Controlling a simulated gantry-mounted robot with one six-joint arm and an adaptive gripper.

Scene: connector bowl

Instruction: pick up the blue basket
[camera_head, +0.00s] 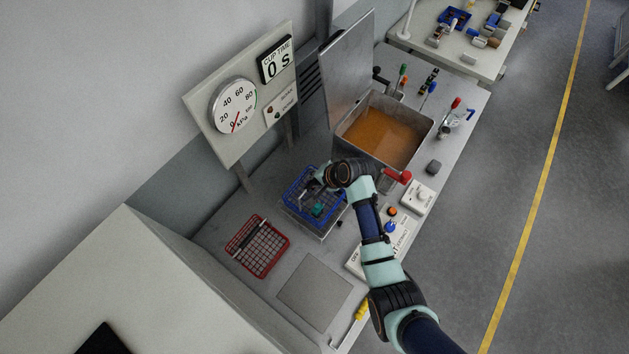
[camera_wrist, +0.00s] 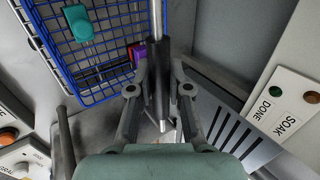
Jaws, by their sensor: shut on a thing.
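The blue wire basket (camera_head: 299,187) sits on or just over a grey metal stand left of the tank in the head view; I cannot tell whether it touches. A teal part (camera_head: 318,209) lies in it. In the wrist view the blue mesh (camera_wrist: 88,98) fills the upper left, with the teal part (camera_wrist: 79,22) and a small purple part (camera_wrist: 138,52) there. My gripper (camera_wrist: 160,95) is shut on a rod with a dark grip, which looks like the basket's handle. In the head view my gripper (camera_head: 326,177) is at the basket's upper right side, and my wrist hides part of that edge.
A tank of orange-brown liquid (camera_head: 382,135) with a raised lid (camera_head: 347,65) stands right of the basket. A red basket (camera_head: 257,247) lies left on the bench. A gauge panel (camera_head: 240,95) rises behind. A flat grey plate (camera_head: 315,290) lies in front. Switch boxes (camera_head: 416,198) stand right.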

